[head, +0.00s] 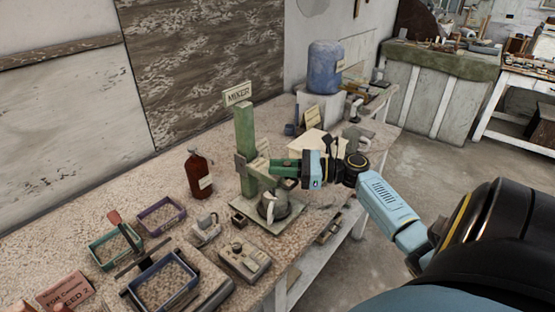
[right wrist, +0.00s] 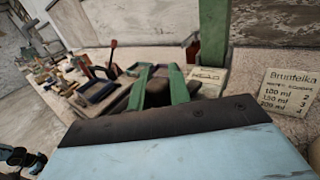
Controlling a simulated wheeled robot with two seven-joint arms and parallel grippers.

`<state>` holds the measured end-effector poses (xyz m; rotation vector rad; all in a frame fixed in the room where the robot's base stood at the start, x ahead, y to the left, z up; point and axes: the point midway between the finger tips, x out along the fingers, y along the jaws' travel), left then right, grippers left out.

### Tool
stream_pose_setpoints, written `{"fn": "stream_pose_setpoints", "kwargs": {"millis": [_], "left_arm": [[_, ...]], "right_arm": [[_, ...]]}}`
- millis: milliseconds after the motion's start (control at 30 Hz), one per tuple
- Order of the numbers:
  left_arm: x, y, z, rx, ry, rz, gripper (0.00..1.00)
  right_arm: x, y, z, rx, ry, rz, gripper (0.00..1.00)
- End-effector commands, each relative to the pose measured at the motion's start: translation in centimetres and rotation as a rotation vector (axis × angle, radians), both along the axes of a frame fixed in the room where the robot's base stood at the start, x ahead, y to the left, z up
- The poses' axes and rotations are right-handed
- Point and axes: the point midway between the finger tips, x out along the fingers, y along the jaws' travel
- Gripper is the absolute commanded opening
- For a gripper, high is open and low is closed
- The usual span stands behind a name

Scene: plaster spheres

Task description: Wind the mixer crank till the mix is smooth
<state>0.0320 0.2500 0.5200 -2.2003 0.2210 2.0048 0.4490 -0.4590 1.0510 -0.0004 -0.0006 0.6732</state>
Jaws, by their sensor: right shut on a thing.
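The mixer (head: 244,135) is a green upright post on a base plate, with a MIXER sign on top. The crank handle is mostly hidden by the fingers. In the right wrist view my right gripper's green fingers (right wrist: 160,88) point forward, with the green post (right wrist: 213,40) close behind at right. The mix inside the bowl cannot be seen. My left gripper is not in view.
A reddish-brown bottle (head: 199,174) stands left of the mixer. Trays of granules (head: 163,282), a grey device (head: 244,262) and small items crowd the front of the bench. A blue drum (head: 325,68) stands behind. Open floor lies to the right.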

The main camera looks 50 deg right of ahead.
Motion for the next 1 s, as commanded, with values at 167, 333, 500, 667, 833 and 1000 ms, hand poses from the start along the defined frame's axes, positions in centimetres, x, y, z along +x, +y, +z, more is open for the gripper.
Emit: {"fn": "stream_pose_setpoints", "kwargs": {"millis": [167,333,500,667,833,1000], "left_arm": [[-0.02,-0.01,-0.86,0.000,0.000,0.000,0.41],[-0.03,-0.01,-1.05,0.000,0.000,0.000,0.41],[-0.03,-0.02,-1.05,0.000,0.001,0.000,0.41],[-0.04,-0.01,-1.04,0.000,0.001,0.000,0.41],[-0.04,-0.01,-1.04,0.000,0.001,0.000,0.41],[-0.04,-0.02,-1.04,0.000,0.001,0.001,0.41]], "right_arm": [[-0.01,-0.28,-0.10,0.000,0.000,0.054,0.00],[-0.07,-0.30,-0.04,0.001,0.001,0.078,0.00],[-0.08,-0.30,-0.02,0.001,0.001,0.083,0.00],[-0.08,-0.28,-0.01,0.001,0.001,0.082,0.00],[-0.07,-0.28,-0.01,0.001,0.001,0.082,0.32],[-0.08,-0.28,0.00,0.000,0.000,0.082,0.42]]}}
